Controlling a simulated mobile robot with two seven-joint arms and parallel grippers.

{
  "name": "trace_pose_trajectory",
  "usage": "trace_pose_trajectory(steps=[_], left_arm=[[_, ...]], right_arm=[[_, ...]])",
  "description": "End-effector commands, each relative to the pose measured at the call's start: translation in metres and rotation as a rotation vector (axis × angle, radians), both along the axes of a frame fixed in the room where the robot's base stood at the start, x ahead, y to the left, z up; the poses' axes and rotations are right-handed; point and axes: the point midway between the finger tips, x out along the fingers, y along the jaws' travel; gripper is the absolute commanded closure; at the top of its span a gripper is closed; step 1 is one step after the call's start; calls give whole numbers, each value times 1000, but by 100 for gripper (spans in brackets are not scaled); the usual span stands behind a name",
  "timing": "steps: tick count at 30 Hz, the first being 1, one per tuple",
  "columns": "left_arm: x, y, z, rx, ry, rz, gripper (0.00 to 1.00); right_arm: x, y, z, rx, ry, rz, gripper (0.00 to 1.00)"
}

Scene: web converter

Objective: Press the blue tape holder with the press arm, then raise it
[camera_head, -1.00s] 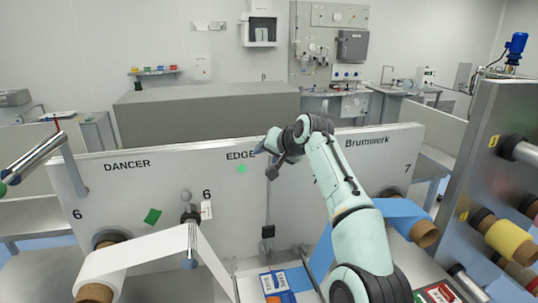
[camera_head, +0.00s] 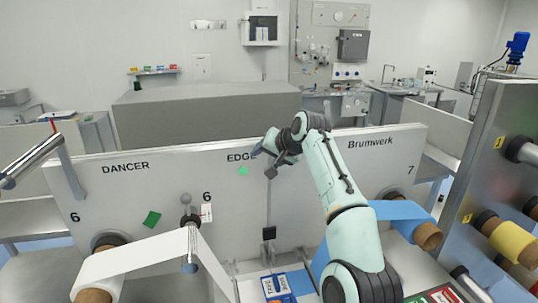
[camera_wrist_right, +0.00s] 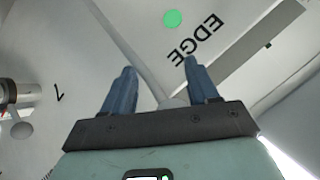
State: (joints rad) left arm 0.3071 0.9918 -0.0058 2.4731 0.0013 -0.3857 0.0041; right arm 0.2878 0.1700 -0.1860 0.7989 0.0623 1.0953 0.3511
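A blue box with white lettering (camera_head: 278,287), which may be the blue tape holder, sits low at the bottom centre of the head view, partly cut off. I cannot tell whether this is the press arm. My right gripper (camera_head: 260,153) is in front of the panel near the EDGE lettering. In the right wrist view its two blue fingers (camera_wrist_right: 158,68) are apart. A grey rod (camera_wrist_right: 128,45) shows behind and between them; contact cannot be told. My left gripper is out of view.
The white panel (camera_head: 130,190) spans the middle. A white roll (camera_head: 125,265) is at lower left, a blue web roll (camera_head: 400,212) at right. A grey side panel with a yellow roll (camera_head: 508,240) stands at far right. A metal bar (camera_head: 30,165) juts in at left.

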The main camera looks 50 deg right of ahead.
Motion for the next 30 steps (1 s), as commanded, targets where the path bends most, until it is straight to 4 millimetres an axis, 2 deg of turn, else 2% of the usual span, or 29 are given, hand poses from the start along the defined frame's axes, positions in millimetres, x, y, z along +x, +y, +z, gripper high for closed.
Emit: trace_pose_trajectory(steps=[5,15,21,30], left_arm=[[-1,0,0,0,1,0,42],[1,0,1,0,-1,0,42],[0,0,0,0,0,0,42],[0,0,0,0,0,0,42]], right_arm=[[-8,3,5,1,4,3,44],[-65,15,53,-1,-5,1,44],[-91,21,74,0,-4,1,44],[-103,25,83,2,-1,1,44]])
